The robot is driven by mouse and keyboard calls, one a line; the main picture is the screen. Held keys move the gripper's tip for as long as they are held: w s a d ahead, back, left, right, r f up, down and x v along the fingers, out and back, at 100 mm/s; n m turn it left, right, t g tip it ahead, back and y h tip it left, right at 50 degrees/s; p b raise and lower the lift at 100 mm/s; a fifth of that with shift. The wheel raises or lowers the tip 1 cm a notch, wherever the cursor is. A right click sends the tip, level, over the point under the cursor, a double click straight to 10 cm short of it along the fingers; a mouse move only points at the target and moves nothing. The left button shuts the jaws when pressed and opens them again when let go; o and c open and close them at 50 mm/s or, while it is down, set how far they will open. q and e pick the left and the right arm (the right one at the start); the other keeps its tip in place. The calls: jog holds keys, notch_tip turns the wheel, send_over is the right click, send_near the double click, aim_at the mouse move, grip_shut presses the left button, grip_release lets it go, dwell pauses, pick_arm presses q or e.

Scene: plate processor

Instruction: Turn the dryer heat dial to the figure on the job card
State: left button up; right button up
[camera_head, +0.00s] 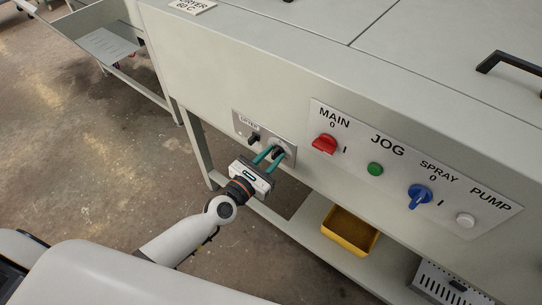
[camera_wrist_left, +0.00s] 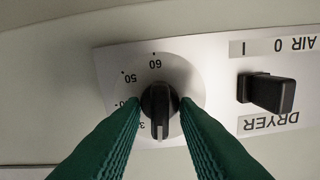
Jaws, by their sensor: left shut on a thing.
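The job card (camera_head: 192,5) lies on the machine top at the upper edge of the head view and reads "DRYER 60 C". The black heat dial (camera_wrist_left: 159,98) sits on a pale round scale in the left wrist view. Figures 60 and 50 show above and upper left of it; the lower figures are partly hidden by a finger. A pale line on its grip bar points down in that view, away from the 60. My left gripper (camera_head: 276,153) is shut on the dial, its green fingers (camera_wrist_left: 160,118) on either side. My right gripper is out of view.
The black DRYER AIR switch (camera_wrist_left: 267,92) is beside the dial on the same plate. Right of it in the head view are the red MAIN switch (camera_head: 324,144), green JOG button (camera_head: 375,169), blue SPRAY switch (camera_head: 419,196) and white PUMP button (camera_head: 465,220). A yellow tray (camera_head: 349,232) sits below.

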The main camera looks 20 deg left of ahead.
pick_arm(q)
jog(key=m, duration=0.4)
jog(key=m+p, duration=0.1)
jog(key=m, duration=0.3)
jog(key=shift+d+m, duration=0.1)
jog(key=shift+m, duration=0.3)
jog(key=m, duration=0.3)
jog(key=shift+m+p, duration=0.3)
jog(key=m+p, duration=0.1)
jog(key=m, duration=0.3)
jog(key=shift+f+m, duration=0.15)
jog(key=shift+m, duration=0.15)
jog(key=m+p, duration=0.1)
jog(key=m, duration=0.4)
jog(key=shift+f+p, duration=0.1)
jog(key=shift+p, duration=0.25)
jog(key=m+p, duration=0.1)
jog(key=m, duration=0.5)
jog(key=shift+f, duration=0.1)
jog(key=m+p, duration=0.1)
jog(key=m, duration=0.2)
jog(key=shift+f+m+p, duration=0.1)
jog(key=shift+m+p, duration=0.2)
jog(key=shift+m, duration=1.4)
